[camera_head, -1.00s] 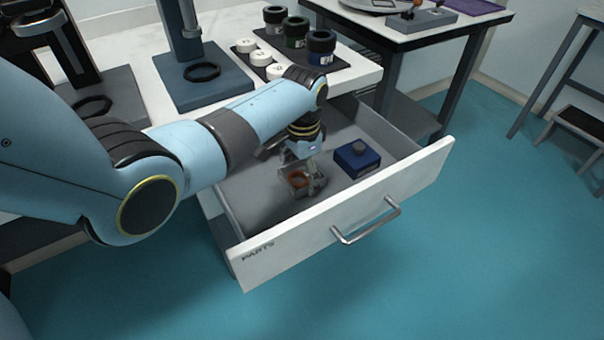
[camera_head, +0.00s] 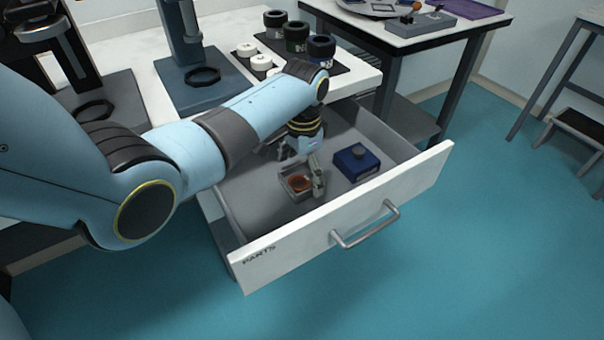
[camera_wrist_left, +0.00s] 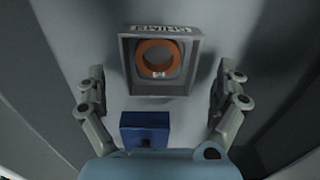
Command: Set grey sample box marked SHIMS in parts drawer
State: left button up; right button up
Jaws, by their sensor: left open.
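The grey sample box (camera_head: 297,184) lies on the floor of the open parts drawer (camera_head: 264,205), left of a blue box. In the left wrist view the grey box (camera_wrist_left: 160,62) shows lettering on its rim and an orange ring inside. My left gripper (camera_head: 303,172) is inside the drawer, just above and beside the grey box. In the left wrist view my left gripper (camera_wrist_left: 160,110) has its fingers spread wide, with nothing held between them. My right gripper is not in view.
Lidded jars (camera_head: 321,48) stand on the table above.

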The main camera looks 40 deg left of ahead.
pick_arm(q)
notch_tip(320, 180, up, 10)
jog(key=p, duration=0.1)
jog(key=shift+p, duration=0.4)
jog(key=shift+d, duration=0.1)
